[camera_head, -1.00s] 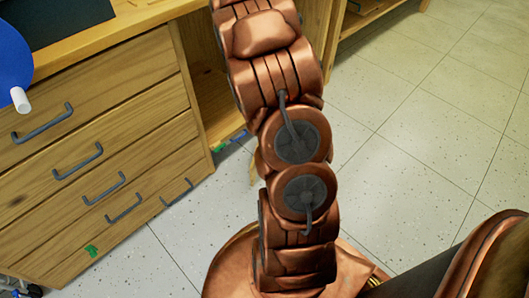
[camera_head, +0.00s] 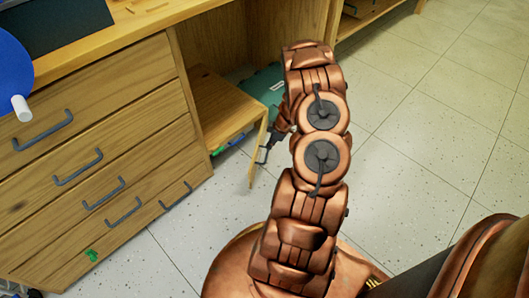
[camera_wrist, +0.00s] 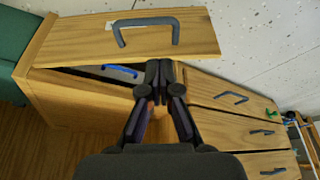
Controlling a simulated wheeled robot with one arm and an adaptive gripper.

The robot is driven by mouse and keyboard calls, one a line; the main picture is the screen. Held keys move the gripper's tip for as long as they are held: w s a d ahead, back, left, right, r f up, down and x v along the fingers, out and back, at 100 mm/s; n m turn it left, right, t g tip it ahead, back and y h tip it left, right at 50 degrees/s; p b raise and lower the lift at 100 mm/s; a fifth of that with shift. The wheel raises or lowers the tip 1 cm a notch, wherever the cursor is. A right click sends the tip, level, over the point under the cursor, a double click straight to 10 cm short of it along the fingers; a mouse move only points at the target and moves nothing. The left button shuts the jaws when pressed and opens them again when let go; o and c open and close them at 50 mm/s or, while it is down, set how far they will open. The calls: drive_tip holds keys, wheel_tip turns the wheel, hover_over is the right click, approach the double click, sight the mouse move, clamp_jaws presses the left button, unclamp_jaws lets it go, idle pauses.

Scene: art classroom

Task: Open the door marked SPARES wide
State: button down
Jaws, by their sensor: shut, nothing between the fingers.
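The wooden door (camera_wrist: 195,38) with a dark bar handle (camera_wrist: 147,24) stands ajar in the wrist view, with a dark gap between it and the cabinet. A small pale patch sits by the handle; no lettering is readable, so I cannot confirm SPARES. In the head view the door (camera_head: 257,160) shows as a narrow panel sticking out from the low cabinet. My gripper (camera_wrist: 158,68) is shut and empty, its fingertips overlapping the door's edge by the gap in the wrist view. I cannot tell whether they touch it. In the head view it is partly hidden by my arm.
A stack of wooden drawers (camera_head: 105,150) stands left of the low cabinet (camera_head: 222,108). A blue item (camera_wrist: 120,70) shows inside the gap. A green case (camera_head: 262,85) is beyond the cabinet. Tiled floor (camera_head: 410,150) to the right is clear.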

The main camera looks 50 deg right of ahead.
drive_tip(key=b+x, duration=0.3)
drive_tip(key=x, duration=0.7)
drive_tip(key=shift+s, duration=0.15)
